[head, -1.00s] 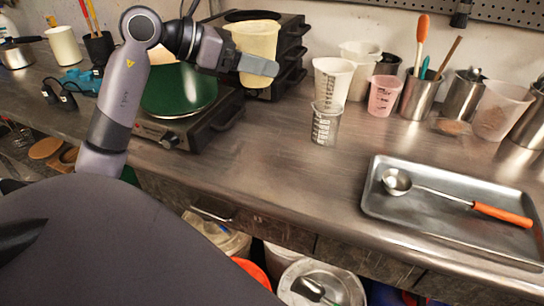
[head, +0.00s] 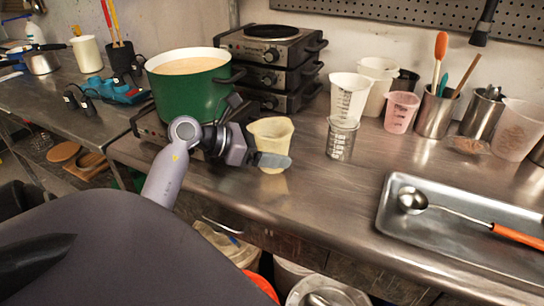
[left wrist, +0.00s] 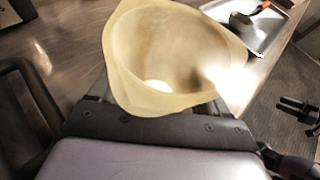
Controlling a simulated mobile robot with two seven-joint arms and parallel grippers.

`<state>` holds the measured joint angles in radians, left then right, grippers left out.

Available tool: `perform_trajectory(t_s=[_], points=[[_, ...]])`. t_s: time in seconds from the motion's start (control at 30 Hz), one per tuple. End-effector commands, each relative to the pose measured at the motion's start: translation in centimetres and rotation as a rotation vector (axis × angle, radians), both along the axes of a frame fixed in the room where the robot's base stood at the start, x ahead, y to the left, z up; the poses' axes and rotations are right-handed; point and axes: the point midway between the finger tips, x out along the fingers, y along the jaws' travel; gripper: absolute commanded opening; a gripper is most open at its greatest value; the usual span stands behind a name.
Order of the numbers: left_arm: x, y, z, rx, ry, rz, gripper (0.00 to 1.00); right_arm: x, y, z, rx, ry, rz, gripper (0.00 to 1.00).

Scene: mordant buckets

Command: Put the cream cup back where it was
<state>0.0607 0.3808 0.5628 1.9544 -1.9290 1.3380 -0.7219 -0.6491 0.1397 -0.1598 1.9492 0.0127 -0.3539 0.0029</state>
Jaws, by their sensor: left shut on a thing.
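The cream cup (head: 270,138) is a pale yellow, translucent tapered cup. It stands upright at the front of the steel counter, right of the green pot. My left gripper (head: 272,159) is shut on it from the left, with a grey finger showing across its front. In the left wrist view the cup (left wrist: 165,60) fills the middle, its open mouth facing the camera. Its base is partly hidden by the finger, so I cannot tell whether it touches the counter.
A green pot (head: 190,95) with beige liquid stands behind my left arm. Stacked hotplates (head: 272,60) are behind the cup. A tray (head: 450,250) holds a ladle. Counter between cup and tray is clear.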

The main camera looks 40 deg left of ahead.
Motion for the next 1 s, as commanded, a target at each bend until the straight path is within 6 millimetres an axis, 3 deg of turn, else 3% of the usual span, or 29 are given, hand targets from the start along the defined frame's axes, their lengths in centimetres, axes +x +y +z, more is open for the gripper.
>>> perform_trajectory(t_s=[0.13, 0.53, 0.57, 0.63, 1.0], points=[[0.0, 0.0, -1.8, -0.001, 0.001, 0.002, 0.37, 0.0, 0.0, -0.1, 0.000, 0.001, 0.000, 0.43], [0.0, 0.0, -2.4, 0.002, -0.001, 0.000, 0.37, 0.0, 0.0, -0.6, 0.000, 0.001, 0.000, 0.43], [0.0, 0.0, -2.4, 0.002, -0.001, 0.000, 0.80, 0.0, 0.0, -0.6, 0.000, 0.001, 0.000, 0.43], [0.0, 0.0, -2.2, 0.001, -0.001, 0.001, 1.00, 0.0, 0.0, -0.4, 0.000, 0.002, 0.000, 0.43], [0.0, 0.0, -1.7, 0.001, 0.000, 0.000, 1.00, 0.0, 0.0, 0.1, -0.001, 0.001, -0.001, 0.43]])
